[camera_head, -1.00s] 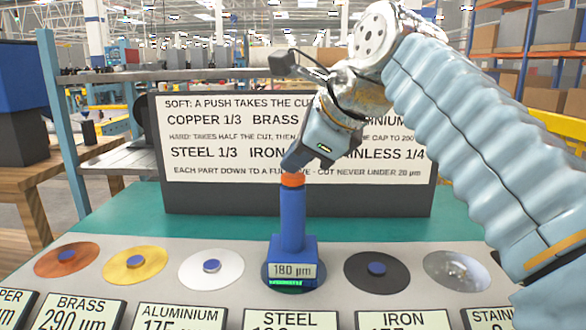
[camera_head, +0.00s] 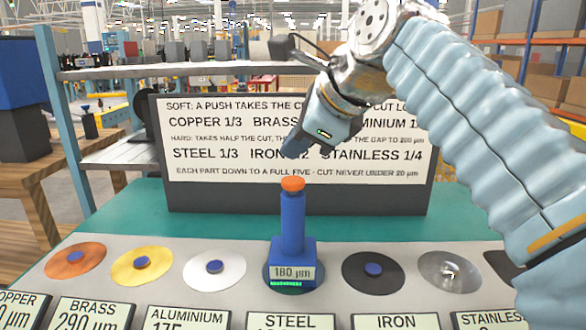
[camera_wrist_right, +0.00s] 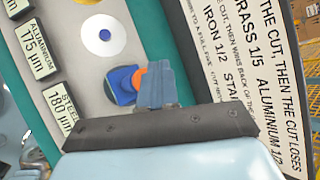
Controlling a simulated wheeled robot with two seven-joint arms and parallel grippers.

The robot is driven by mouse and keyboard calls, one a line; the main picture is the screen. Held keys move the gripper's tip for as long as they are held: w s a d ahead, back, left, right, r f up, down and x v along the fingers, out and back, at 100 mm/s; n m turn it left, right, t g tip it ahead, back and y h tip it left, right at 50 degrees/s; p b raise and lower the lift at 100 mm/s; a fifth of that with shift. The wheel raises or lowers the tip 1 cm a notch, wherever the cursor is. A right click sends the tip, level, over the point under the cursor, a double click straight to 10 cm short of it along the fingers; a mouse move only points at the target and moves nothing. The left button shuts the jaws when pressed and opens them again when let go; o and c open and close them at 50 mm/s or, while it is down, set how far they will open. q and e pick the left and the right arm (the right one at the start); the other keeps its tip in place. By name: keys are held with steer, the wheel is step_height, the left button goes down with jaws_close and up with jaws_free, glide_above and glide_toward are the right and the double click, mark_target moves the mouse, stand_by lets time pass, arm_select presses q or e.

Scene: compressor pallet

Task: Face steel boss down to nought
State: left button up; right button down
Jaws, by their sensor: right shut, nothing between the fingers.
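A blue tool (camera_head: 292,225) with an orange cap (camera_head: 292,184) stands upright on the dark steel disc, mostly hiding it. The tool's display (camera_head: 291,273) reads 180 µm. The steel label (camera_head: 291,322) is cut off in the head view; in the wrist view the steel label (camera_wrist_right: 61,108) reads 180 µm. My right gripper (camera_head: 287,151) is shut and empty, above the cap with a gap between them. In the wrist view the gripper (camera_wrist_right: 155,82) overlaps part of the orange cap (camera_wrist_right: 140,77). My left gripper is not in view.
Copper (camera_head: 76,252), brass (camera_head: 125,273), aluminium (camera_head: 231,270), iron (camera_head: 352,282) and stainless (camera_head: 437,285) discs lie in a row beside the tool. A board with printed cutting rules (camera_head: 190,195) stands behind. Green bench surface (camera_head: 130,215) between is clear.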

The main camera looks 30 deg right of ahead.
mark_target(296, 182)
steer(key=shift+r, duration=1.6)
steer(key=shift+f, duration=0.1)
